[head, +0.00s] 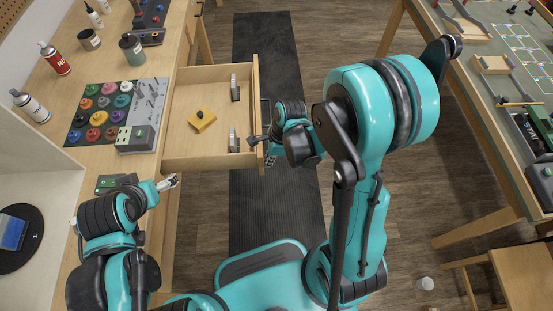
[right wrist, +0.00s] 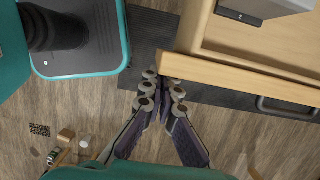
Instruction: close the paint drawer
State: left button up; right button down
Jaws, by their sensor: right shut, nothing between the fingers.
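The paint drawer (head: 210,72) is pulled out from the wooden bench, its front panel facing right over the floor mat. Inside lie a yellow block (head: 202,121) and two small grey pieces (head: 234,88). My right gripper (head: 257,140) is at the outer side of the drawer front, near its lower end. In the right wrist view its fingers (right wrist: 161,84) are shut and empty, close beside the end of the drawer front (right wrist: 240,78); I cannot tell whether they touch. The dark handle (right wrist: 285,108) is to the right. My left gripper (head: 170,182) is over the bench edge, below the drawer.
The bench (head: 60,90) holds a colour-pot board (head: 101,115), a grey device (head: 143,127), spray bottles and jars. A dark mat (head: 275,35) covers the floor beside the drawer. A green-topped table (head: 480,110) and a stool (head: 520,275) stand at right.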

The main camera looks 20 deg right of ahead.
aim_at(168, 166)
jog(key=w+a, duration=0.3)
jog(key=a, duration=0.7)
jog(key=w+a+b, duration=0.1)
jog(key=w+a, duration=0.1)
jog(key=a, duration=0.8)
jog(key=w+a, duration=0.3)
jog(key=a, duration=0.7)
jog(key=shift+w, duration=0.3)
jog(key=shift+w+a, duration=0.25)
jog(key=shift+a, duration=0.45)
jog(key=shift+a, duration=0.1)
jog(key=shift+b, duration=0.3)
